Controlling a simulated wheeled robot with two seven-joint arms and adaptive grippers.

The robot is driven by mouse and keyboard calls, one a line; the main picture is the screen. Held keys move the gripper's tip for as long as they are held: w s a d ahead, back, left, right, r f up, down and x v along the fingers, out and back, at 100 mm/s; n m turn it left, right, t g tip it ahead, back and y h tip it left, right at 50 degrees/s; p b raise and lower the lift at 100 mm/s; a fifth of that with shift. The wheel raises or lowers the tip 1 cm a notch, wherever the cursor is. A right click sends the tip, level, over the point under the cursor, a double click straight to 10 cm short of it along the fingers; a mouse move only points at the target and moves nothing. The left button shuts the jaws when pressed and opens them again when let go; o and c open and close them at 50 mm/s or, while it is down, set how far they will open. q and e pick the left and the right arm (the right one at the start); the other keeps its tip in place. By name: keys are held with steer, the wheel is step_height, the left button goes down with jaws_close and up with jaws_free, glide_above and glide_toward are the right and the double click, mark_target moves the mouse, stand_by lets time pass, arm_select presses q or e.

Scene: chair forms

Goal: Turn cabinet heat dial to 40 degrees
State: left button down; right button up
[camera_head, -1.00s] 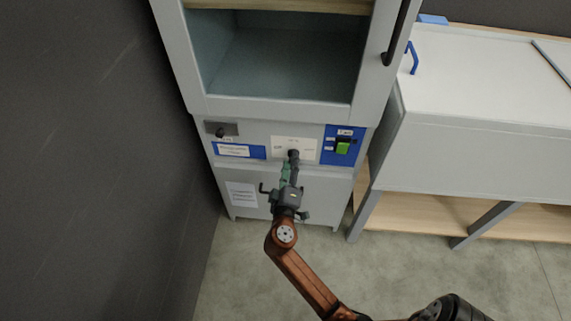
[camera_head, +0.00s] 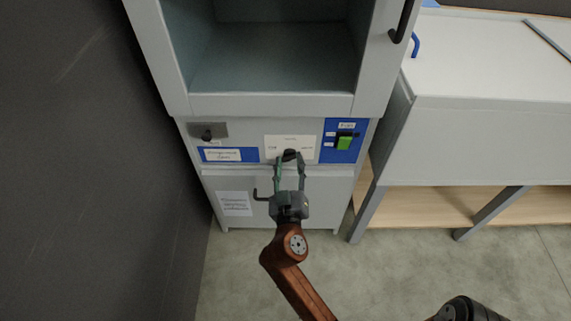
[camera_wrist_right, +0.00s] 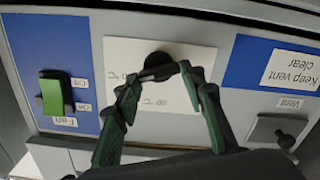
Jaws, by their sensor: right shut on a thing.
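The cabinet's heat dial (camera_head: 290,154) is a black knob on a white plate (camera_head: 275,141), centred in the panel under the open chamber. It also shows in the right wrist view (camera_wrist_right: 157,62), with small degree marks on the plate (camera_wrist_right: 118,52) that are too small to read surely. My right gripper (camera_head: 289,160) reaches up to the dial from below, one green-grey finger on each side. In the wrist view its fingertips (camera_wrist_right: 158,80) are at the knob, shut on it. The fingers hide part of the dial and plate. My left gripper is not in view.
A green fan switch (camera_head: 344,143) sits on a blue panel right of the dial. A vent knob (camera_head: 207,136) and a blue label strip (camera_head: 245,155) are to the left. A white-topped bench (camera_head: 480,70) stands right of the cabinet; a dark wall (camera_head: 80,160) is close on the left.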

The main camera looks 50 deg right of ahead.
steer(key=shift+f+m, duration=0.15)
steer(key=shift+m, duration=0.15)
steer(key=o, duration=1.2)
steer(key=shift+c, duration=0.2)
steer(key=shift+r, duration=0.25)
step_height(320, 180, up, 10)
steer(key=shift+f, duration=0.15)
